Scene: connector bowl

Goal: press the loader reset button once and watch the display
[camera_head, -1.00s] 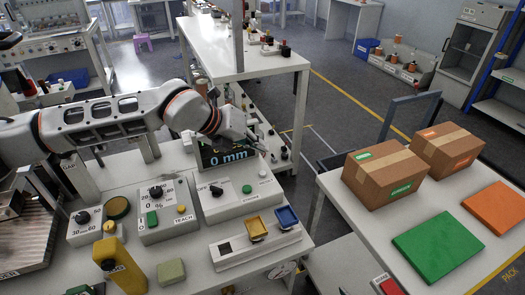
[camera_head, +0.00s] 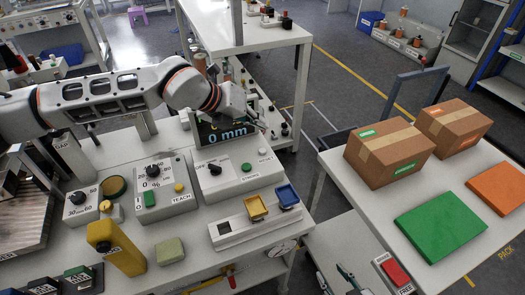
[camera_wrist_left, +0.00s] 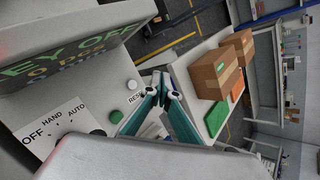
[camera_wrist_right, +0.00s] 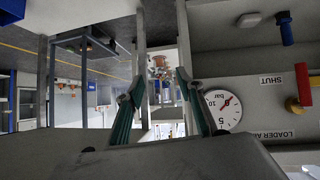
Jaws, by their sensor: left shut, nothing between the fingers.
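The white control box (camera_head: 238,172) on the left bench has a black selector knob, a green button (camera_head: 246,167) and a white button (camera_head: 262,152). In the left wrist view the white button (camera_wrist_left: 131,84) sits beside partly hidden lettering starting "RES". The display (camera_head: 227,135) behind the box shows "0 mm", partly covered by my left arm; the left wrist view shows "EY OFF" on it. My left gripper (camera_wrist_left: 161,78) is shut and empty, above and beyond the buttons, apart from them. My right gripper (camera_wrist_right: 158,82) is open and empty, low near the bench front.
A pressure gauge (camera_wrist_right: 223,108) and a red valve handle (camera_wrist_right: 304,80) are on the bench front. A yellow post (camera_head: 118,248) and a tray with yellow and blue parts (camera_head: 258,220) stand on the bench. Cartons (camera_head: 390,155) are on the right table.

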